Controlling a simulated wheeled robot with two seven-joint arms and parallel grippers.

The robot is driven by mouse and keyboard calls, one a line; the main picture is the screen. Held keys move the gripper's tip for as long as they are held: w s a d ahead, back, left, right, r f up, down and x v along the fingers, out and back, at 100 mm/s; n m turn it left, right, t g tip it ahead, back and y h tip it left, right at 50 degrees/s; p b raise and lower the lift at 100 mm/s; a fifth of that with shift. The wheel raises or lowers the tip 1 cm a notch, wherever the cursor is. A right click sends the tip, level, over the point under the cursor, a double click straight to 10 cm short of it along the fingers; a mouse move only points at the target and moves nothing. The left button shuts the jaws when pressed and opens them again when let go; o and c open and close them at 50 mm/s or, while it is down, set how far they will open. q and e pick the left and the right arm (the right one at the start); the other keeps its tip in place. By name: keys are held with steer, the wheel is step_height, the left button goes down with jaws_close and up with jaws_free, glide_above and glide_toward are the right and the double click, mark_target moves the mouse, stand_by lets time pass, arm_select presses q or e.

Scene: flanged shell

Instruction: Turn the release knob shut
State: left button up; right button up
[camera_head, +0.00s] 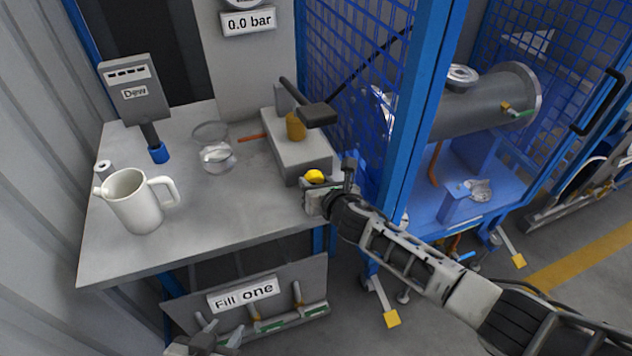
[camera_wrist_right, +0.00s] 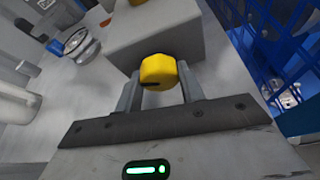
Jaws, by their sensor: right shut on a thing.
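The yellow release knob (camera_head: 314,176) sits at the front end of the grey pump block (camera_head: 292,150) on the bench. In the right wrist view the knob (camera_wrist_right: 158,69) lies between the two fingers of my right gripper (camera_wrist_right: 158,88), which is shut on it. A dark mark shows low on the knob's face. In the head view my right gripper (camera_head: 318,186) reaches in from the lower right and hides part of the knob. My left gripper (camera_head: 208,338) is low at the bottom edge, in front of the bench and away from the knob; its finger gap is unclear.
The pump lever (camera_head: 310,110) rises above the block. A white jug (camera_head: 135,200), a glass bowl (camera_head: 218,157) and a "Dew" meter (camera_head: 137,90) stand on the bench (camera_head: 210,220). A gauge sign reads 0.0 bar (camera_head: 249,21). A blue mesh cage (camera_head: 412,110) stands close right.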

steer(key=shift+m+y, duration=0.5)
steer(key=shift+m, duration=0.2)
steer(key=o, duration=1)
steer(key=shift+c, duration=0.2)
steer(key=shift+d, duration=0.1)
steer(key=v, duration=1.6)
steer(key=shift+w+r, duration=0.1)
steer(key=shift+w, duration=0.05)
